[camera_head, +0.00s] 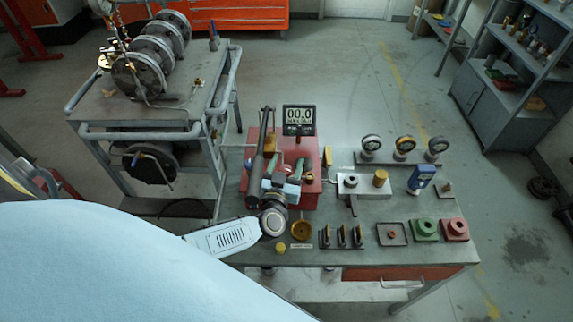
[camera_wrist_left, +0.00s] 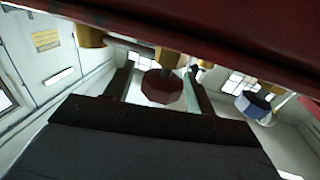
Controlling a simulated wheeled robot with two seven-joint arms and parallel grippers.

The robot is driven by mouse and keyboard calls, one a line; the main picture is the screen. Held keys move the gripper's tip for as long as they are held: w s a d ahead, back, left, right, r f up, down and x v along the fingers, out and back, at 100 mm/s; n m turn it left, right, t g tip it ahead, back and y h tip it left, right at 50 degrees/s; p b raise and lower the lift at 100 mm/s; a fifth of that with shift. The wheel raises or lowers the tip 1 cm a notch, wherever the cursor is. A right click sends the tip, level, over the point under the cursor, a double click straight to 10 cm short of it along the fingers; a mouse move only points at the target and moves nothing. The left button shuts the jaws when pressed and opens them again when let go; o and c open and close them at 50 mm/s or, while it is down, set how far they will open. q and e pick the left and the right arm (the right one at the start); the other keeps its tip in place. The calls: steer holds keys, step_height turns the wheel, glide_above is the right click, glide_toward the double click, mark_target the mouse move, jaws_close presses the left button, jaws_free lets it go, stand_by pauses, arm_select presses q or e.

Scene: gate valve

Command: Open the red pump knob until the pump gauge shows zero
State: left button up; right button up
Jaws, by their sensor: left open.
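The pump gauge (camera_head: 299,119) is a dark display on a post at the back of the red pump (camera_head: 252,140). It reads 00.0. My left gripper (camera_head: 288,172) is low over the pump, with its arm coming in from the left. In the left wrist view, a dark red faceted knob (camera_wrist_left: 162,87) shows between the two fingers of the left gripper (camera_wrist_left: 160,80). The fingers stand apart on either side of it, and contact cannot be made out. In the head view the knob is hidden behind the gripper. My right gripper does not show.
The workbench (camera_head: 340,245) also holds several round gauges (camera_head: 404,146), a blue meter (camera_head: 421,178), a green block (camera_head: 424,230) and a red block (camera_head: 455,229). A cart (camera_head: 150,110) with a flanged pipe stands at the left. A dark pump lever (camera_head: 262,150) rises close to my gripper.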

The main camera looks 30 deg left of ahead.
arm_select(q)
steer(key=shift+w+a, duration=0.1)
steer(key=shift+w, duration=0.05)
steer(key=shift+c, duration=0.2)
steer(key=c, duration=0.9)
